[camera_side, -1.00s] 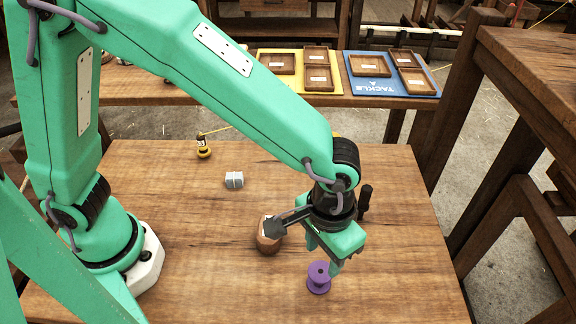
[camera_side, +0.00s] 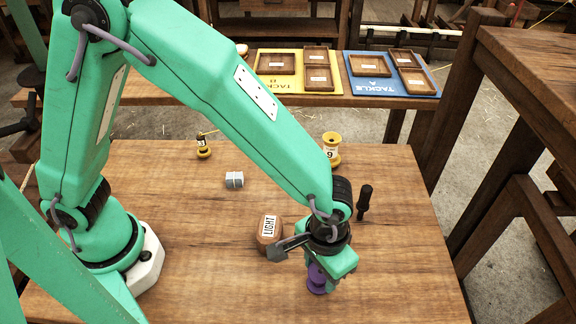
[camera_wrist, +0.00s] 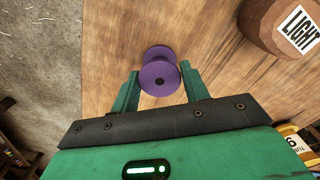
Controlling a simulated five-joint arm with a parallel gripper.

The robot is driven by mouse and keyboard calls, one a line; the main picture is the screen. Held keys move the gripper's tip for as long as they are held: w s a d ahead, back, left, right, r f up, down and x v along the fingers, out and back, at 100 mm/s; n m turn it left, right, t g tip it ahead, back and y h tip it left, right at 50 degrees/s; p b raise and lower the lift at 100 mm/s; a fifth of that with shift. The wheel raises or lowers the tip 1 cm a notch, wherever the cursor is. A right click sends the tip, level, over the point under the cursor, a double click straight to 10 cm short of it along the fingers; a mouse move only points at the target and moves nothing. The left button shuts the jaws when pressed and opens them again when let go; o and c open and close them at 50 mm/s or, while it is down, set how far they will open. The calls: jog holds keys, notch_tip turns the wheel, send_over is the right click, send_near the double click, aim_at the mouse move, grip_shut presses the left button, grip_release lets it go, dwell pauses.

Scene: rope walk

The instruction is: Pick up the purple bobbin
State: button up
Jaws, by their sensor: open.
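The purple bobbin (camera_side: 317,280) stands on the wooden table near its front right, partly hidden by my gripper in the side view. In the wrist view the bobbin (camera_wrist: 160,73) sits at and slightly beyond the fingertips. My gripper (camera_wrist: 160,80) is open, with one green finger at each side of the bobbin. I cannot tell whether either finger touches it. In the side view my gripper (camera_side: 330,275) is low over the bobbin.
A brown block labelled LIGHT (camera_side: 268,230) stands close left of my gripper. A dark upright handle (camera_side: 364,202) is behind it. Yellow spools (camera_side: 332,150) (camera_side: 203,148) and a grey block (camera_side: 234,180) stand farther back. Yellow (camera_side: 300,88) and blue (camera_side: 392,88) tackle boards lie on the back bench.

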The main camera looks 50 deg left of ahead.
jog(key=shift+f, duration=0.3)
jog(key=c, duration=0.6)
jog(key=shift+o, duration=0.2)
jog(key=shift+r, duration=0.15)
jog(key=shift+r, duration=4.9)
